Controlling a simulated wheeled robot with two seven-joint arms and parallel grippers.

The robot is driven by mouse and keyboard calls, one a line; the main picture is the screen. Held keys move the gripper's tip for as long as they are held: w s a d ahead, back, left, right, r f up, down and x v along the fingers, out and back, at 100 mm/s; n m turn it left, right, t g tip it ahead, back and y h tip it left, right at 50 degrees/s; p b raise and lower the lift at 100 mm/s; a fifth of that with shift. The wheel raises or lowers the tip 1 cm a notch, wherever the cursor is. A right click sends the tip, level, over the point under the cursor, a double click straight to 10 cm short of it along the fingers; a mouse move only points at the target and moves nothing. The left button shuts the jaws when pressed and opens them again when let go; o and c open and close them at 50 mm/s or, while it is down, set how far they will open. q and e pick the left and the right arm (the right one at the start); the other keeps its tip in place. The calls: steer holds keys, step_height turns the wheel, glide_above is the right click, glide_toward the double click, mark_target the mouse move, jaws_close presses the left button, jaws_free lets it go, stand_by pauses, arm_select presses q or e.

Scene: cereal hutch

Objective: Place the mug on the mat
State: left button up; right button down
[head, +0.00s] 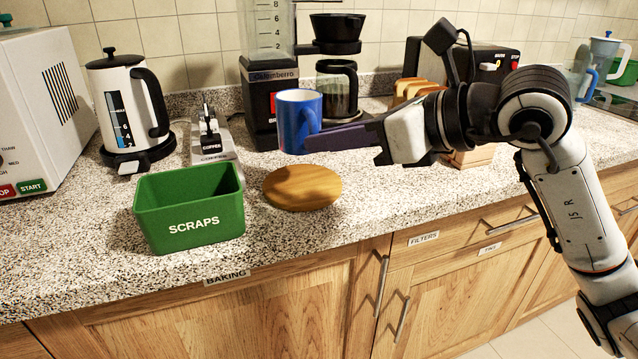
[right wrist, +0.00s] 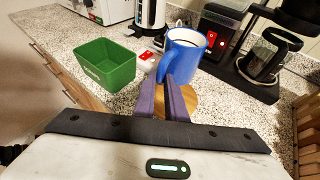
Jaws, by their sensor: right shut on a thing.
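The blue mug (head: 298,118) is upright in the head view, above the back part of the round wooden mat (head: 302,190). My right gripper (head: 318,140) comes in from the right and is shut on the mug's handle side. In the right wrist view the mug (right wrist: 181,55) is at the tips of the two purple fingers (right wrist: 170,84). The mat (right wrist: 190,98) shows there behind and below the fingers, partly hidden. The mug appears raised above the mat, with a gap under it in the head view. My left gripper is not in view.
A green scraps bin (head: 190,207) stands just left of the mat. A kettle (head: 130,105) is at the left. The counter (head: 330,230) is clear in front of the mat.

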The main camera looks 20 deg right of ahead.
steer(key=shift+f+b, duration=0.55)
steer(key=shift+f, duration=2.5)
steer(key=shift+f, duration=0.15)
steer(key=c, duration=1.8)
jaws_free()
steer(key=shift+s+d, duration=0.15)
steer(key=b+v, duration=0.1)
steer(key=v, duration=1)
steer(key=shift+s+d+r, duration=0.2)
steer(key=shift+s, duration=0.1)
